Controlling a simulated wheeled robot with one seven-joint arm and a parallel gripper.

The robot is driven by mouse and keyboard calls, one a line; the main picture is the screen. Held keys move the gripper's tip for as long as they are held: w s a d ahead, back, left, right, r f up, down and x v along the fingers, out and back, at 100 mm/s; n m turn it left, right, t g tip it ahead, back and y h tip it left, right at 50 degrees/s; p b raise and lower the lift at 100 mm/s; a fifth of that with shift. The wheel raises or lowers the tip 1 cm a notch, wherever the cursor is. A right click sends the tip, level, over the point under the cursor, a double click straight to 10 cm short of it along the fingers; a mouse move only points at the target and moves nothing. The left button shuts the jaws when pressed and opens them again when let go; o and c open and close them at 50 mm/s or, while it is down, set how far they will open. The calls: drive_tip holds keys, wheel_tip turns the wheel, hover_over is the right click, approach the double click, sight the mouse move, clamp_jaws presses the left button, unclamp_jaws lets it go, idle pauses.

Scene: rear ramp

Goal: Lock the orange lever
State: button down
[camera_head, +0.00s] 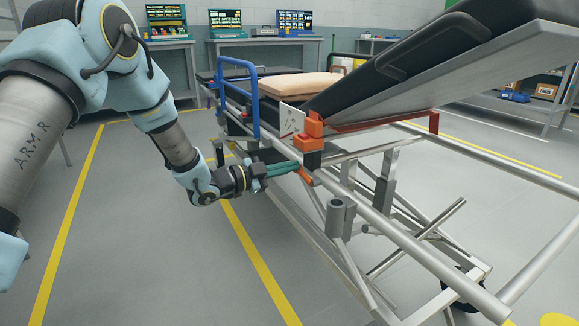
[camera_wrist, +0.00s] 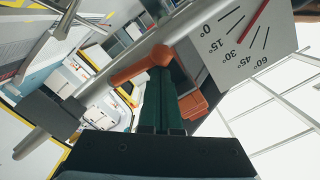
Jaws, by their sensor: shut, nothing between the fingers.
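The orange lever (camera_wrist: 143,63) lies across the metal rail in the wrist view, with its rounded end near the fingertips. In the head view a small part of the orange lever (camera_head: 306,177) shows below the orange bracket (camera_head: 308,140) on the stretcher's side rail. My gripper (camera_head: 297,166) is shut and empty, its green fingers reaching to the lever. In the wrist view my gripper (camera_wrist: 160,76) has its fingertips right at the lever's thick end; whether they touch cannot be told. The fingers hide part of the bracket behind them.
A white angle plate (camera_wrist: 245,45) with a red line stands beside the lever. The stretcher's rail (camera_head: 375,220) runs toward the front right. The raised dark backrest (camera_head: 400,62) slopes above. A blue side guard (camera_head: 254,98) stands farther back. Floor left of the stretcher is clear.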

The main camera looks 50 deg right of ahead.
drive_tip(key=shift+f, duration=0.1)
wheel_tip(320, 180, down, 7)
drive_tip(key=n+p, duration=0.4)
drive_tip(key=n, duration=0.7)
drive_tip(key=shift+s+a+g, duration=0.15)
drive_tip(key=shift+s+g, duration=0.25)
idle(0.3)
